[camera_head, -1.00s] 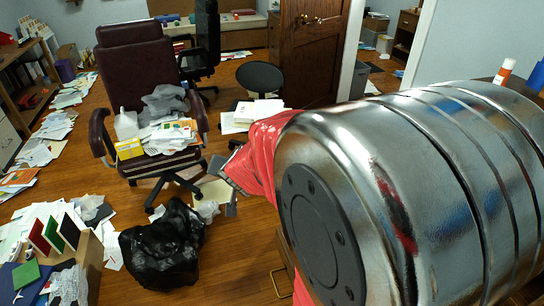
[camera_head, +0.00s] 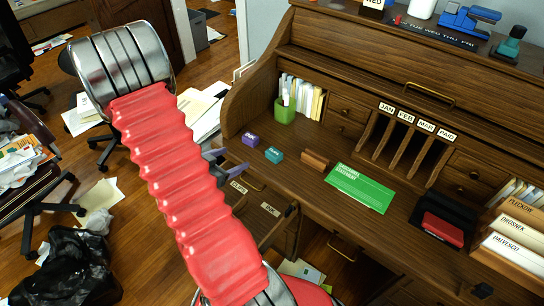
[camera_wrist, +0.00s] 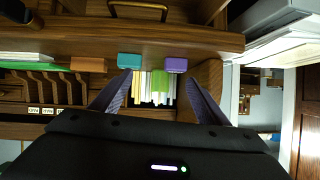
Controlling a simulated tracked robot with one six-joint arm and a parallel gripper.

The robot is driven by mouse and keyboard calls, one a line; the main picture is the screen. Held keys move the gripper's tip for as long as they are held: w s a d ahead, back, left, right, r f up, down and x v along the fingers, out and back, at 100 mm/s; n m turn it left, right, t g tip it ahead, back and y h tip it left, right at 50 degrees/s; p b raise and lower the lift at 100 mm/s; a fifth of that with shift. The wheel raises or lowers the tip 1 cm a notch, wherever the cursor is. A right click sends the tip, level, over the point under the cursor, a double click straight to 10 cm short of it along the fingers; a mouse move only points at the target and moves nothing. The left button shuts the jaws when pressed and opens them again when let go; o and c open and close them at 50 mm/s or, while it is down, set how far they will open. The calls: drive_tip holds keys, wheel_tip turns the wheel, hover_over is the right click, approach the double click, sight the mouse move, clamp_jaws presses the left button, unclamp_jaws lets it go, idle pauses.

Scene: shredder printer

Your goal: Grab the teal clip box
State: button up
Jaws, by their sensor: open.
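The teal clip box (camera_head: 274,155) is a small block on the roll-top desk, to the right of a similar purple box (camera_head: 250,140). In the wrist view, which looks upside down, the teal box (camera_wrist: 129,60) shows just beyond the left fingertip. The purple box (camera_wrist: 176,65) shows between the fingertips, nearer the right one. My gripper (camera_head: 229,161) is at the desk's front left edge, short of both boxes. It is open and empty, with its fingers (camera_wrist: 160,80) spread and apart from the boxes.
A green pen cup (camera_head: 285,112) stands behind the boxes. A brown block (camera_head: 315,160) and a green paper (camera_head: 358,187) lie to the right. The desk's raised left side panel (camera_head: 245,98) is close to my gripper. Drawers hang below the front edge.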

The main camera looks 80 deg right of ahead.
sight(270, 155)
drive_tip(key=s+g, duration=0.1)
drive_tip(key=s, duration=0.2)
drive_tip(key=s+f+m+g, duration=0.1)
drive_tip(key=s, duration=0.1)
drive_tip(key=shift+s+g, duration=0.2)
drive_tip(key=shift+g, duration=0.1)
drive_tip(key=shift+x, duration=4.35)
drive_tip(key=shift+d, duration=0.1)
drive_tip(key=shift+r+x, duration=0.2)
drive_tip(key=shift+x, duration=2.3)
